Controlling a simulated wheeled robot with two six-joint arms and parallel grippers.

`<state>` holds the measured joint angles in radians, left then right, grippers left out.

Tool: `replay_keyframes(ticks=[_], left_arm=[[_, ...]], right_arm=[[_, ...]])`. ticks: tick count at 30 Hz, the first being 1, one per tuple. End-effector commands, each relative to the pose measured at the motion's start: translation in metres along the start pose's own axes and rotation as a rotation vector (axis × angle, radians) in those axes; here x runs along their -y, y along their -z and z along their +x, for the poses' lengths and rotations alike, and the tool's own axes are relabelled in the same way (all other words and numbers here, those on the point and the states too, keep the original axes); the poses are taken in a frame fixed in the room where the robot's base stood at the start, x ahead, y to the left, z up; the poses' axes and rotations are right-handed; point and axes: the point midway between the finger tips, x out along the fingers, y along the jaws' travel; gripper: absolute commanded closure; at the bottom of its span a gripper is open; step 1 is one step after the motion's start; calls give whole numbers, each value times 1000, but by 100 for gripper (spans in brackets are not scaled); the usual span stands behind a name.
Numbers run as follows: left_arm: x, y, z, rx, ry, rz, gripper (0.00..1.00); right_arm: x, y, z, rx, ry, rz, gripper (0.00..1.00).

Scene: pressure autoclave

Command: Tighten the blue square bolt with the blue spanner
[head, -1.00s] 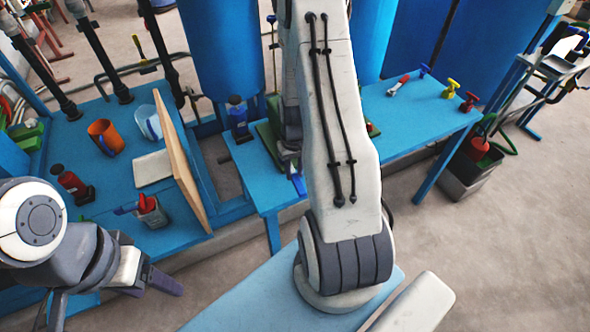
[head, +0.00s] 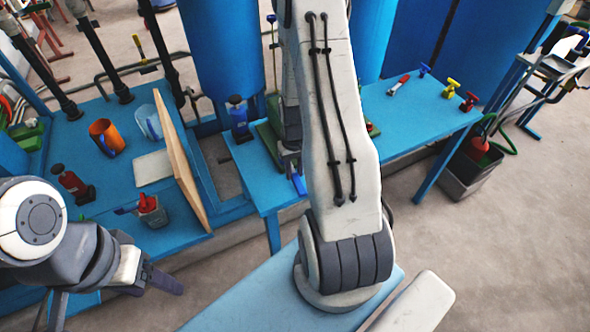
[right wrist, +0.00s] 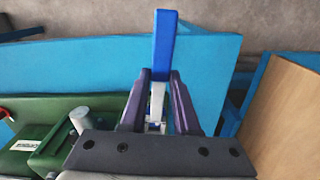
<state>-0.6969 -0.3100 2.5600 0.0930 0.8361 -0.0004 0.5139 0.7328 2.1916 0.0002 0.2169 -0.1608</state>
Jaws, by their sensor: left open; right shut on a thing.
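In the right wrist view my right gripper (right wrist: 159,82) is shut on the blue spanner. The spanner's blue handle (right wrist: 164,42) points away from the gripper, and its metal part shows between the fingers. In the head view the blue handle (head: 299,184) shows beside my large arm link, over the blue bench. That link hides most of the right gripper there. A green machine (right wrist: 45,150) lies at the lower left of the wrist view. I cannot make out the blue square bolt. My left gripper (head: 115,298) is open and empty at the lower left.
A small blue piece (head: 424,70), a yellow one (head: 452,88), a red one (head: 470,101) and a red-handled spanner (head: 398,85) are on the right bench. An upright wooden board (head: 181,160), an orange mug (head: 106,137) and a red-black bottle (head: 72,185) stand at left.

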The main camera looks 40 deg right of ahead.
Motion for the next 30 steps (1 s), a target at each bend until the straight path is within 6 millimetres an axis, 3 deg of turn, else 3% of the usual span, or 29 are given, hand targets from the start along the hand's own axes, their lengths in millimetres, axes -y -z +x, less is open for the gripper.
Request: replay_keyframes(ticks=[30], left_arm=[[1,0,9,0,0,0,36]], right_arm=[[0,0,15,0,0,0,100]])
